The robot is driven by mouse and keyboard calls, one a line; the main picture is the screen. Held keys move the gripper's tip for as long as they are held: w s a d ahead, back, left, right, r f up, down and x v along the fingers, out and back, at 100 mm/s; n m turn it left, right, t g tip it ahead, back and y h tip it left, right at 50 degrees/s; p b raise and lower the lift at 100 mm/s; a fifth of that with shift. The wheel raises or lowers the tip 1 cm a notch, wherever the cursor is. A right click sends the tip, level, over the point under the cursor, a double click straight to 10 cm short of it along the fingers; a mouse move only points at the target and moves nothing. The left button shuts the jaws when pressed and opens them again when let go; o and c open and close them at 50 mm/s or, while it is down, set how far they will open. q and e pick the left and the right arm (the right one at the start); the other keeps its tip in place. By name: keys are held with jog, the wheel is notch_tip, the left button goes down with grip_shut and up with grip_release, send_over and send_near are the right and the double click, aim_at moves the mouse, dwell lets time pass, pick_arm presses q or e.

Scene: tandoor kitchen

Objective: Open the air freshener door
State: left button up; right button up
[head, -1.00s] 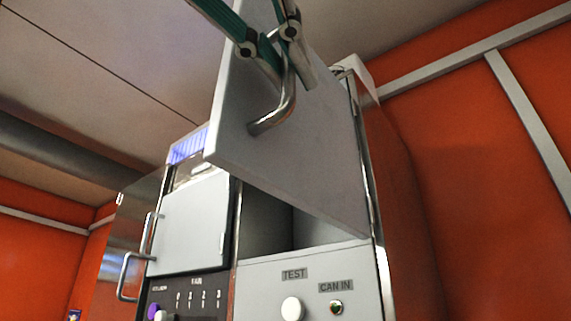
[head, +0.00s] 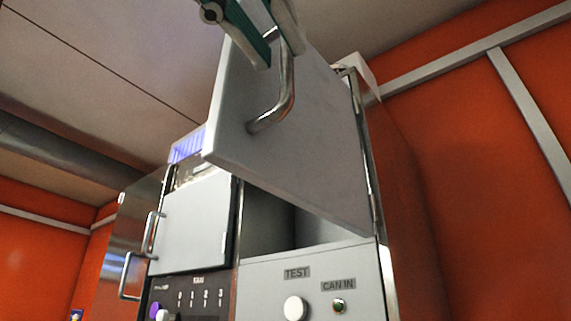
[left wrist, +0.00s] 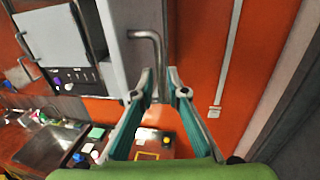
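The grey air freshener door (head: 305,145) stands swung outward in the head view, with its right edge at the cabinet frame. Part of the open compartment (head: 270,215) shows below it. A curved metal handle (head: 284,100) is fixed near the door's free edge. It also shows in the left wrist view (left wrist: 159,62). My left gripper (head: 280,55) is at the handle's upper part, with its fingers apart on either side of the bar. The wrist view shows the left gripper's fingertips (left wrist: 163,82) with gaps beside the handle. My right gripper is out of view.
A smaller closed white door (head: 190,225) with metal handles is at the left. Below are a TEST knob (head: 295,308) and CAN IN button (head: 339,306). An orange wall (head: 460,190) stands at the right. The wrist view shows a sink (left wrist: 48,143) below.

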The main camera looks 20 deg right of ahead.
pick_arm(q)
jog(key=v, duration=0.8)
jog(key=shift+s, duration=0.2)
jog(key=shift+a, duration=0.2)
